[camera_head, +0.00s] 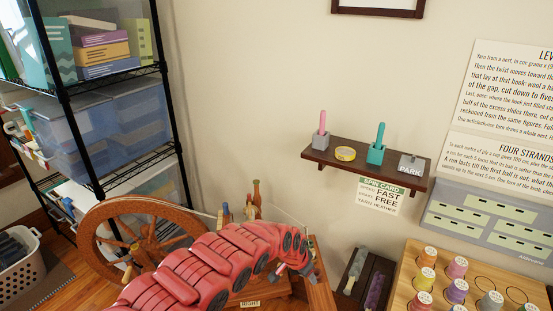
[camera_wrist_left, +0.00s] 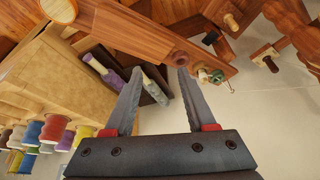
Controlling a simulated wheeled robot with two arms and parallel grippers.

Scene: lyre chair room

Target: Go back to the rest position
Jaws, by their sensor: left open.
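My left arm is red and ribbed and reaches in from the bottom of the head view. Its gripper (camera_head: 292,272) is low in the middle, in front of the spinning wheel's wooden frame, and is partly hidden there. In the left wrist view the same gripper (camera_wrist_left: 160,72) is open, with two grey fingers apart and nothing between them. Behind the fingertips are a dark tray (camera_wrist_left: 112,66) with grey and purple rolls and a wooden beam (camera_wrist_left: 150,38). Whether the gripper touches either is unclear. My right gripper is not in view.
The spinning wheel (camera_head: 92,236) stands at the left, near a black shelf rack (camera_head: 72,128). A wall shelf (camera_head: 345,169) holds a pink-handled item, yellow tape, a teal holder and a grey block. A wooden spool rack (camera_head: 412,262) is at the lower right. Bare wall fills the middle.

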